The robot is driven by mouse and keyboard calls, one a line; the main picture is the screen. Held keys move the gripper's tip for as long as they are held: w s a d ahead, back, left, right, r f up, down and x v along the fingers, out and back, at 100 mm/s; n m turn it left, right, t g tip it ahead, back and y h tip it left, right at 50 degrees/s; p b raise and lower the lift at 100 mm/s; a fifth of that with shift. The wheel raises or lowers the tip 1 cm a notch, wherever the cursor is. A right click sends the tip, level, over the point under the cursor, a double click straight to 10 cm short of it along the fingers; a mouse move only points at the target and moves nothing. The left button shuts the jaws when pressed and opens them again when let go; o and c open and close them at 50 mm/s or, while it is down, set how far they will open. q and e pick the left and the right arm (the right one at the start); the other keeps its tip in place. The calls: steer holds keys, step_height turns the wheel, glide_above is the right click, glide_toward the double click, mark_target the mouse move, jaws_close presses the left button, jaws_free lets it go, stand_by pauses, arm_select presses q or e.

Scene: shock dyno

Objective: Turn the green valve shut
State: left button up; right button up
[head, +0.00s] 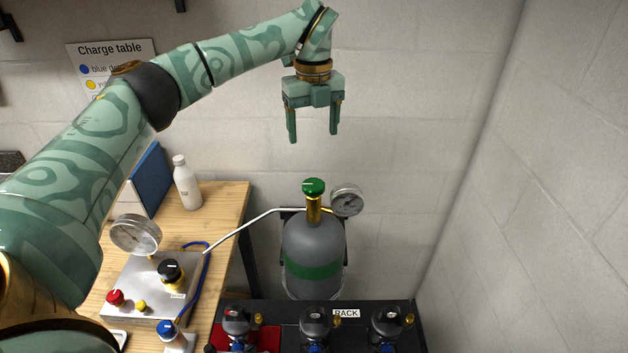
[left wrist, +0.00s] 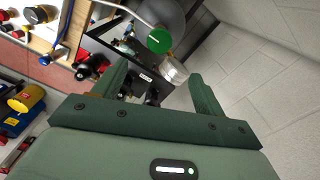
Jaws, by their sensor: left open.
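The green valve (head: 314,187) is a round knob on a brass stem atop a grey gas cylinder (head: 313,245) with a green band. It also shows in the left wrist view (left wrist: 159,40), beyond my fingers, with a pale line across its top. My left gripper (head: 313,139) is open and empty, pointing down above the valve and apart from it. The left wrist view shows both its fingers (left wrist: 155,80). A pressure gauge (head: 347,201) sits just right of the valve. My right gripper is not in view.
A thin metal pipe (head: 240,229) runs from the valve to a panel (head: 150,300) with knobs and a gauge on the wooden bench. A black rack (head: 365,311) holding several shocks stands in front of the cylinder. A white bottle (head: 187,186) stands on the bench. Walls lie behind and right.

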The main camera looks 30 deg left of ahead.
mark_target(314, 184)
arm_select(q)
step_height(314, 184, down, 14)
steer(key=shift+r+b, duration=0.1)
steer(key=shift+b, duration=0.6)
steer(key=c, duration=1)
